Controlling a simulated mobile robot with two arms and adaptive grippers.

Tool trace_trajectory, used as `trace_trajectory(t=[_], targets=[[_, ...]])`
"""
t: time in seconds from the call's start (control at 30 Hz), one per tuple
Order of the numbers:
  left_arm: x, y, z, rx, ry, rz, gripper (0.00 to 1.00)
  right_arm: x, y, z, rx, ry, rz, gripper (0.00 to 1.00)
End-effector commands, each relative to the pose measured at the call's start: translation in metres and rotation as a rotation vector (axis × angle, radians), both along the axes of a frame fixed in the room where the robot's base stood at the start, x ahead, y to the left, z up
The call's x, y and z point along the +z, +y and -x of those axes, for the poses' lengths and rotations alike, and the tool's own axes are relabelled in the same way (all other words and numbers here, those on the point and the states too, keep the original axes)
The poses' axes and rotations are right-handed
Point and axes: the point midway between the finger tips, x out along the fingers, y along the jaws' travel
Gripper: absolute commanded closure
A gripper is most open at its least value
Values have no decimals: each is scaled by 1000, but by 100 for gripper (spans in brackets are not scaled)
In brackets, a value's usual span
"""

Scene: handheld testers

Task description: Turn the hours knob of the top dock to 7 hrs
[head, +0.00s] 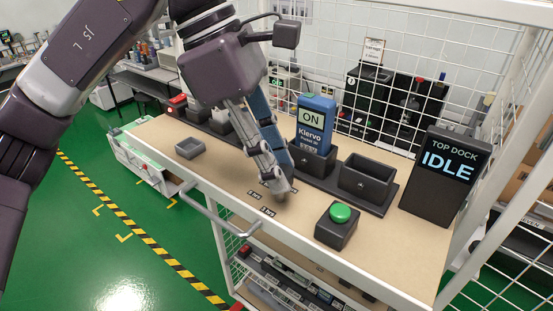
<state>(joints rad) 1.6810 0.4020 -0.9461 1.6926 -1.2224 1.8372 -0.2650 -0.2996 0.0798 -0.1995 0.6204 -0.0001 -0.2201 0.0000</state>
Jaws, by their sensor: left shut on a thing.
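My left gripper (278,188) reaches down to the tabletop in front of the dock. Its fingers are shut around the hours knob, which they almost wholly hide. Small hour labels (268,211) show on the tabletop beside the fingertips. The knob's pointer is hidden, so I cannot tell its setting. The top dock's screen (447,162) at the right reads "TOP DOCK IDLE". A box with a green button (340,214) stands right of the knob. My right gripper is not in view.
A blue tester (315,130) marked "ON" stands in a dock slot behind the gripper. The slot (367,178) to its right is empty. A white handle rail (205,212) runs along the front edge.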

Motion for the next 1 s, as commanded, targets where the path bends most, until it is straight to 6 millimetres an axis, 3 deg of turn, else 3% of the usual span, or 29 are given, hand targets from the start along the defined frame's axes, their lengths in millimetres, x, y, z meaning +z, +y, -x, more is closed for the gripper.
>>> trace_trajectory(t=[0.6, 1.0], targets=[[4, -2, -3, -559, -2, 3, 98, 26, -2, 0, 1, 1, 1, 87], [3, -3, -4, -766, -4, 3, 98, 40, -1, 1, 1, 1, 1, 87]])
